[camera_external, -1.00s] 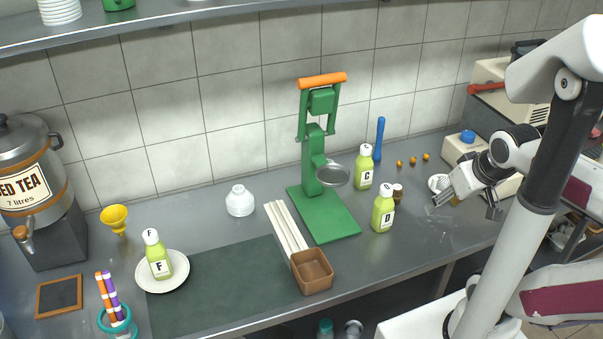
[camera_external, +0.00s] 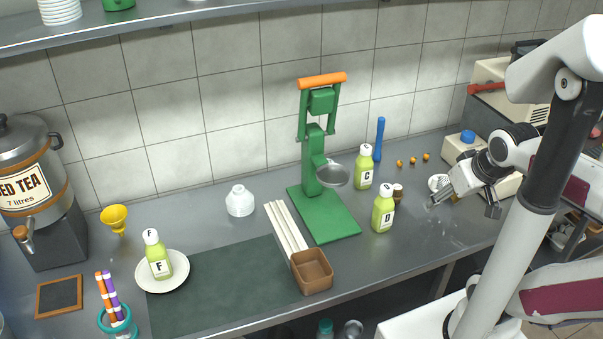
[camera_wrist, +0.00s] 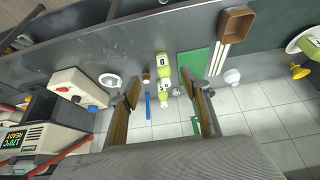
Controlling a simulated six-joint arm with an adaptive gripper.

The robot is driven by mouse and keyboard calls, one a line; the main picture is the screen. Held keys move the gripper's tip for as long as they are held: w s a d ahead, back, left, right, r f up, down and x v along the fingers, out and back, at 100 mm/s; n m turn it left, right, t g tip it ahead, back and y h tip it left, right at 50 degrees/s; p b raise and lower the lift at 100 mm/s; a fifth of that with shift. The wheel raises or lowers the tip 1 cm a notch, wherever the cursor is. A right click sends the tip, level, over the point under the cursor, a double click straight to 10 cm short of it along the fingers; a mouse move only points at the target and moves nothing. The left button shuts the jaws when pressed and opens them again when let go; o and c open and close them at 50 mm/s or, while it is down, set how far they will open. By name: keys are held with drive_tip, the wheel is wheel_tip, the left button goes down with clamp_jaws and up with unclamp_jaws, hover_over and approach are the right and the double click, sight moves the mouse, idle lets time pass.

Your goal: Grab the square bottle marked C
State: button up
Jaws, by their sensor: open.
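The square bottle marked C (camera_external: 364,172) stands upright on the counter, just right of the green press. It holds yellow-green liquid and has a white cap. In the wrist view, bottle C (camera_wrist: 165,98) shows small and upside down, partly behind bottle D (camera_wrist: 162,65). The similar bottle D (camera_external: 383,211) stands nearer the front edge. My gripper (camera_external: 465,203) is open and empty at the right, well apart from both bottles. In the wrist view, the bottles appear between the fingers of my gripper (camera_wrist: 160,88), but farther away.
A small brown-capped bottle (camera_external: 397,193) stands beside D. The green press (camera_external: 325,212) is left of C, and a blue pestle (camera_external: 380,139) is behind it. Small orange fruits (camera_external: 412,159) lie to the right. Bottle F (camera_external: 158,258) is on a plate. Counter between D and my gripper is clear.

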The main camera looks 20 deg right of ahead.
drive_tip(key=w+d+r+n+t, duration=0.15)
drive_tip(key=w+d, duration=0.35)
drive_tip(key=w, duration=0.7)
drive_tip(key=w+d+n+t+h, duration=0.1)
drive_tip(key=w+d+t, duration=0.25)
drive_tip(key=w, duration=0.75)
drive_tip(key=w+d+r+n+t, duration=0.15)
drive_tip(key=w+d, duration=0.35)
drive_tip(key=w, duration=0.7)
drive_tip(key=w+f+n+t+y, duration=0.2)
drive_tip(key=w+f+y, duration=0.3)
drive_tip(key=w+f, duration=0.3)
drive_tip(key=s+a+f+n+y, duration=0.1)
drive_tip(key=s+f+y, duration=0.1)
drive_tip(key=f+y, duration=0.2)
drive_tip(key=s+a+f+n+y, duration=0.1)
drive_tip(key=s+f+y, duration=0.2)
drive_tip(key=f, duration=0.4)
drive_tip(key=shift+s+f+g+y, duration=0.15)
drive_tip(key=shift+s+g+y, duration=0.2)
drive_tip(key=shift+y, duration=0.15)
drive_tip(key=shift+a, duration=0.1)
drive_tip(key=shift+x, duration=1.3)
